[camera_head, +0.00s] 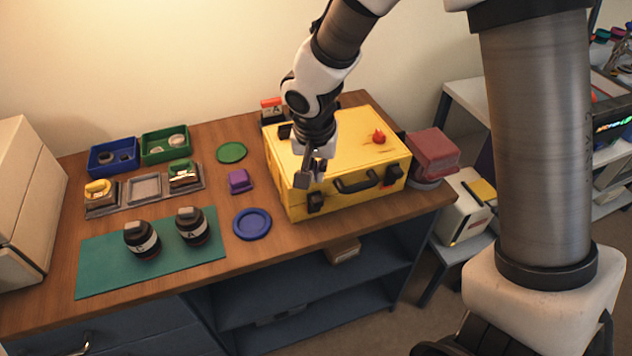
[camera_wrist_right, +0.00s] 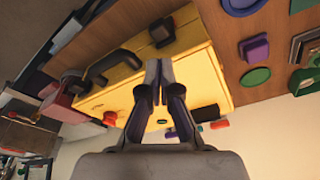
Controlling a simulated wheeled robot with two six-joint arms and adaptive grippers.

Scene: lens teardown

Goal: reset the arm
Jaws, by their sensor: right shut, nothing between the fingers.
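My right gripper (camera_head: 311,176) is shut and empty, just above the near left part of the yellow case (camera_head: 352,150). In the right wrist view the gripper's (camera_wrist_right: 158,68) two fingers meet in front of the yellow case (camera_wrist_right: 205,75). I cannot tell whether the fingertips touch the case. The case is closed, with a black handle and dark latches on its front and a red knob (camera_head: 379,136) on its lid. My left gripper is not in view.
Two dark lens bodies (camera_head: 142,240) stand on a green mat (camera_head: 95,272). Blue (camera_head: 93,163) and green (camera_head: 147,152) bins, a grey fixture row (camera_head: 207,180), a purple block (camera_head: 240,181) and a blue dish (camera_head: 268,224) lie left of the case. A red block (camera_head: 433,150) stands right of it.

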